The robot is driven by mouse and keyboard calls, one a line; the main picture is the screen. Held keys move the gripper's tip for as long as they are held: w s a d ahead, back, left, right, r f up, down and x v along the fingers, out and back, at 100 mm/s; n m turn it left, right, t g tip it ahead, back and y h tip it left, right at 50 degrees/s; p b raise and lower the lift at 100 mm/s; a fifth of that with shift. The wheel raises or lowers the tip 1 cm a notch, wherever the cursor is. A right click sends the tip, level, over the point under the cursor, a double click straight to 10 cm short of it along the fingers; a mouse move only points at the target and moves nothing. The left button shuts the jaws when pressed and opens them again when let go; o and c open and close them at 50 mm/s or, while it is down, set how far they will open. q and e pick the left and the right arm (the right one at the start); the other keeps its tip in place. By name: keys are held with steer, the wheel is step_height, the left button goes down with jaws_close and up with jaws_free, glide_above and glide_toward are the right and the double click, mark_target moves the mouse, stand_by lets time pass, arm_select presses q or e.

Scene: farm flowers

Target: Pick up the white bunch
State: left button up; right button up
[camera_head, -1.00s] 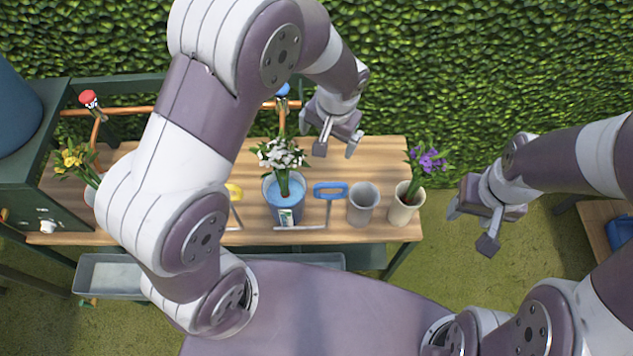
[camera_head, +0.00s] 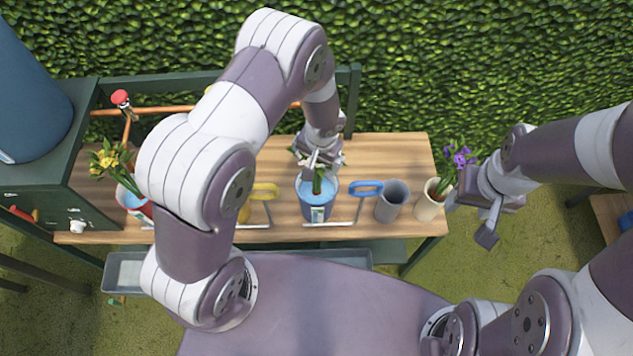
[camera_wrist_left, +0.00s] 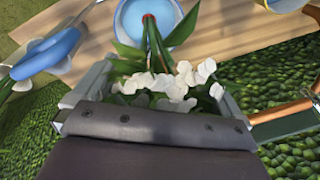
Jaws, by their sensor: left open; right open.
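The white bunch (camera_wrist_left: 170,85) stands in a blue bucket (camera_head: 318,208) of water on the wooden bench. In the head view only a few white petals show, because my left gripper (camera_head: 318,166) is right over the blooms. In the left wrist view the open fingers of the left gripper (camera_wrist_left: 150,85) stand on both sides of the blooms, and green stems run down into the bucket (camera_wrist_left: 148,18). My right gripper (camera_head: 488,215) is open and empty, off the right end of the bench near the purple flowers.
Purple flowers (camera_head: 460,157) stand in a cream pot (camera_head: 430,207) beside an empty grey pot (camera_head: 392,200). A blue-handled tool (camera_head: 366,187) and a yellow-handled tool (camera_head: 264,190) flank the bucket. Yellow flowers (camera_head: 108,160) stand at the left. A hedge is behind.

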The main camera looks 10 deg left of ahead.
arm_select(q)
steer(key=shift+d, duration=0.15)
steer(key=c, duration=1.5)
steer(key=shift+c, duration=0.4)
step_height(320, 180, up, 10)
steer(key=shift+f+b, duration=0.1)
steer(key=shift+b, duration=0.25)
steer(key=shift+r, duration=0.2)
